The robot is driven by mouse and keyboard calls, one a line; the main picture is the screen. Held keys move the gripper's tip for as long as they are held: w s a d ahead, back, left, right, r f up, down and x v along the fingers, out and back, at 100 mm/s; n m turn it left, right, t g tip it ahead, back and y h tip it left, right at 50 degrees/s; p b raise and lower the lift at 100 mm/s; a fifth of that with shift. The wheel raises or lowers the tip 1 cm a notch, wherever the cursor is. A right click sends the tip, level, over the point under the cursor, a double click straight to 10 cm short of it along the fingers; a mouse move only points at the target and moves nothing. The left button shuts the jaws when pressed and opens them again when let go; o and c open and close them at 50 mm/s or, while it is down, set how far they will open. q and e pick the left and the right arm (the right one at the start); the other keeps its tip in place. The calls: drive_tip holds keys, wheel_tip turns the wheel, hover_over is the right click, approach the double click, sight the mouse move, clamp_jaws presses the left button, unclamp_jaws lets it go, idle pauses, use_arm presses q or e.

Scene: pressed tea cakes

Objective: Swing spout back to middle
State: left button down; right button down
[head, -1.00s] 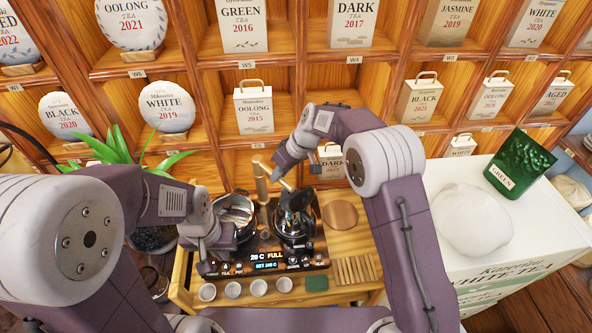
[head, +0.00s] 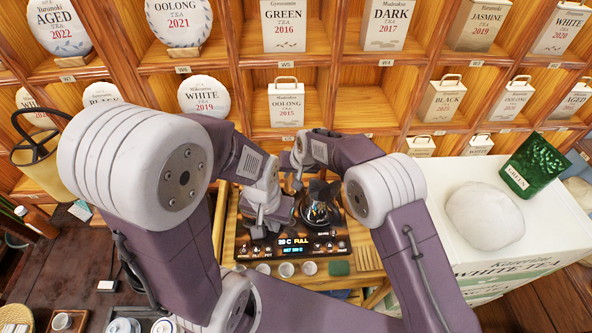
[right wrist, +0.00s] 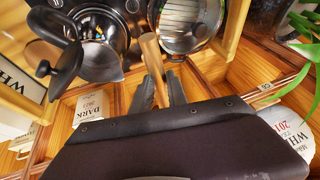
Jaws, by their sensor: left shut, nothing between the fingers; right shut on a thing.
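The wooden spout (right wrist: 150,52) shows in the right wrist view as a light brown bar, between the black kettle and the open pot. My right gripper (right wrist: 160,92) is shut on it; the fingers sit either side of its near end. In the head view my right gripper (head: 297,184) is small, behind the station, and the spout is hidden by my arms. The black kettle (head: 321,212) stands on the right of the brewing station; it also shows in the right wrist view (right wrist: 97,40). My left gripper (head: 264,218) is shut and empty over the station's left side.
The open pot (right wrist: 186,25) is hidden by my left gripper in the head view. Small cups (head: 286,270) line the station's front. Shelves of tea (head: 285,103) stand behind. A white box (head: 440,215) is on the right, a dark table (head: 70,270) on the left.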

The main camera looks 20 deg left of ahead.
drive_tip(key=shift+a+r, duration=0.15)
drive_tip(key=shift+a, duration=0.05)
idle(0.3)
drive_tip(key=c, duration=1.3)
unclamp_jaws()
drive_tip(key=shift+d, duration=0.1)
drive_tip(key=shift+s+d+r, duration=0.1)
drive_tip(key=shift+r, duration=0.1)
drive_tip(key=b+v, duration=0.2)
drive_tip(key=v, duration=0.6)
drive_tip(key=shift+r+b, duration=0.2)
drive_tip(key=shift+b, duration=0.2)
drive_tip(key=shift+s, duration=0.1)
